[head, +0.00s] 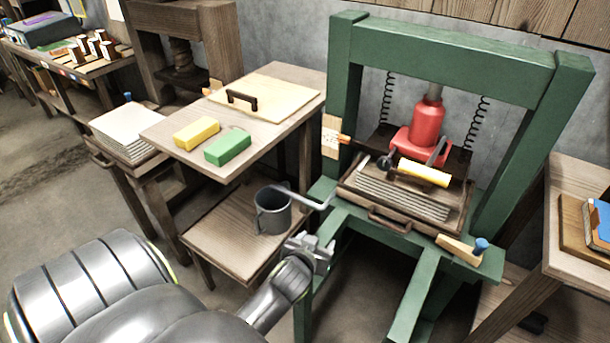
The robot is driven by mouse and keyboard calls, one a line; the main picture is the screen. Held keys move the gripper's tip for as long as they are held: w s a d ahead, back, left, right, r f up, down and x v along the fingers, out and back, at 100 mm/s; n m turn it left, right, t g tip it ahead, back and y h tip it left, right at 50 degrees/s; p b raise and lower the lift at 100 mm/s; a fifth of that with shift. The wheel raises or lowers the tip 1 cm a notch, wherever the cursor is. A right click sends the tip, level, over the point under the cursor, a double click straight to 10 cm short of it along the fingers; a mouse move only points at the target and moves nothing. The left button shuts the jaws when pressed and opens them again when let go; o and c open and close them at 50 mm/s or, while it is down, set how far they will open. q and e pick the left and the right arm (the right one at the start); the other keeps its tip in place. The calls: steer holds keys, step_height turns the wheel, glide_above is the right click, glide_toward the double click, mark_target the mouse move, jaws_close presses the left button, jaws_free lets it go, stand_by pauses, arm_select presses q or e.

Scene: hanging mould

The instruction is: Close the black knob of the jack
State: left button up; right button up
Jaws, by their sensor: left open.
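The red jack (425,122) stands upright inside the green press frame (452,55), with its metal ram up under the top beam. The black knob (384,161) is small and round, low at the jack's left front; whether it is open or closed cannot be told. My left gripper (318,247) is open and empty, in front of the press at its lower left. It is well apart from the knob, below and to the left of it. My right gripper does not show.
A grey mug (272,212) stands on the low shelf, near a bent metal bar (300,198). A wooden table (160,133) at left holds yellow and green blocks.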

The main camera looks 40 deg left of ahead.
arm_select(q)
steer(key=s+f, duration=0.1)
steer(key=s+f+g, duration=0.1)
steer(key=shift+s+a+f, duration=0.1)
steer(key=shift+s+a, duration=0.2)
steer(key=shift+s, duration=0.1)
stand_by(0.3)
